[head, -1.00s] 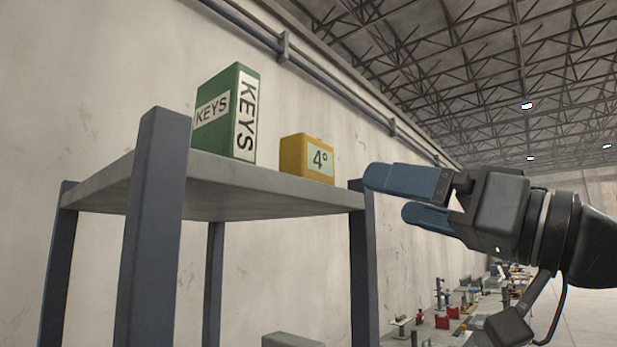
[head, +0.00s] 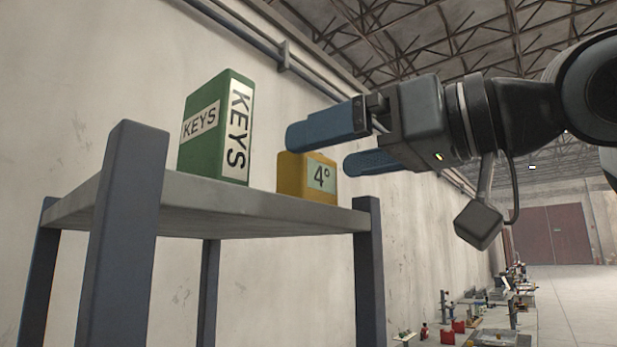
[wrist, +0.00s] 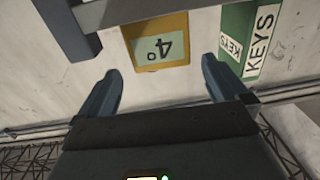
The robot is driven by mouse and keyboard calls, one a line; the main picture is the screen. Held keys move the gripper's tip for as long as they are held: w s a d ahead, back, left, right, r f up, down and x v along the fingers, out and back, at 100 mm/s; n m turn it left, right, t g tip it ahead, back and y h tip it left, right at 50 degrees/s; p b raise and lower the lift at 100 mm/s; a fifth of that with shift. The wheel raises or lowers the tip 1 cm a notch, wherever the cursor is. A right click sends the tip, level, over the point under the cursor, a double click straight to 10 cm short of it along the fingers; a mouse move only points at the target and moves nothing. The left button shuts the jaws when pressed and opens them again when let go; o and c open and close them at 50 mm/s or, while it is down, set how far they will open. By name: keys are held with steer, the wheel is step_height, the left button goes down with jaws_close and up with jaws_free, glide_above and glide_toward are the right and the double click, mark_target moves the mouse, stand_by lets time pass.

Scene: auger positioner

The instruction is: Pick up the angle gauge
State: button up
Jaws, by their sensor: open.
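The angle gauge (head: 300,180) is a yellow block with a pale green panel reading "4°". It stands upright near the right end of the shelf top, and its upper right part is partly covered by my gripper in the head view. In the wrist view the gauge (wrist: 157,45) shows ahead of the fingertips, between their lines. My gripper (head: 318,149) is open and empty, with its blue fingers spread. It reaches in from the right at about the height of the gauge's top. In the wrist view my gripper (wrist: 160,70) has clear space between its fingers.
A green box marked KEYS (head: 207,130) stands left of the gauge with a gap between; it also shows in the wrist view (wrist: 250,35). The grey shelf (head: 150,208) has blue-grey legs. A concrete wall (head: 90,70) stands behind. A low bench with small items lies at lower right.

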mark_target(322, 155)
steer(key=p+x, duration=0.1)
steer(key=x, duration=0.3)
steer(key=shift+a, duration=0.25)
steer(key=c, duration=1.2)
